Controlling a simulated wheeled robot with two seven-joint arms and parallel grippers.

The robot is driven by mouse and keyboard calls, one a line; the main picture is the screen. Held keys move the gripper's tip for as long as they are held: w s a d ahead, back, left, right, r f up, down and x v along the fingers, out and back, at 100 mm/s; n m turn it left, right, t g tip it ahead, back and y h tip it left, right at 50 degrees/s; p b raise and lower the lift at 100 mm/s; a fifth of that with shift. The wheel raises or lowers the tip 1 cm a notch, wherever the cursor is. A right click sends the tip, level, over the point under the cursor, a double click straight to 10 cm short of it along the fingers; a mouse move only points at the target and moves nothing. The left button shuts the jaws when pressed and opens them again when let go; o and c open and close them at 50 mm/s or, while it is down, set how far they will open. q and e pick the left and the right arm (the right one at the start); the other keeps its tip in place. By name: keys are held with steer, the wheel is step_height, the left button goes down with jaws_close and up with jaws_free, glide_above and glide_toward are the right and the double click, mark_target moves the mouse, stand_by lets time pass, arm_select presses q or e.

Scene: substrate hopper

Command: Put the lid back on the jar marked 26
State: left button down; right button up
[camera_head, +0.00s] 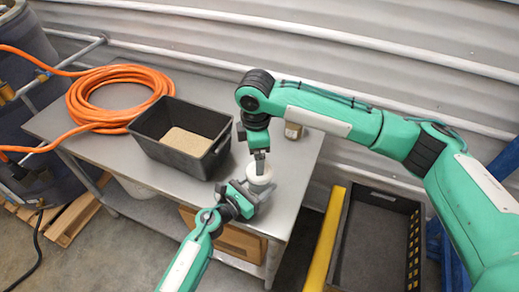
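A small white round jar (261,184) stands near the right part of the metal table. I cannot tell the lid apart from the jar's white top, and no number is readable. My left gripper (250,193) comes up from below with its fingers at the jar's near side, and they appear to be around its body. My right gripper (260,163) points down from above, its fingertips at the white top. Whether they grip a lid is too small to tell. A second small container (293,130) with a tan side shows partly behind my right arm.
A black bin (154,123) with tan granular substrate stands left of the jar on the metal table (91,151). A coiled orange hose (120,72) lies at the back left. A dark crate (371,245) and a yellow bar (325,240) are right of the table.

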mark_target(260, 185)
steer(key=n, duration=0.4)
steer(key=d+n, duration=0.1)
steer(key=n, duration=0.2)
steer(key=shift+r, duration=0.1)
steer(key=shift+f, duration=4)
steer(key=c, duration=1)
steer(key=shift+a, duration=0.1)
steer(key=o, duration=1.2)
steer(key=shift+c, duration=0.2)
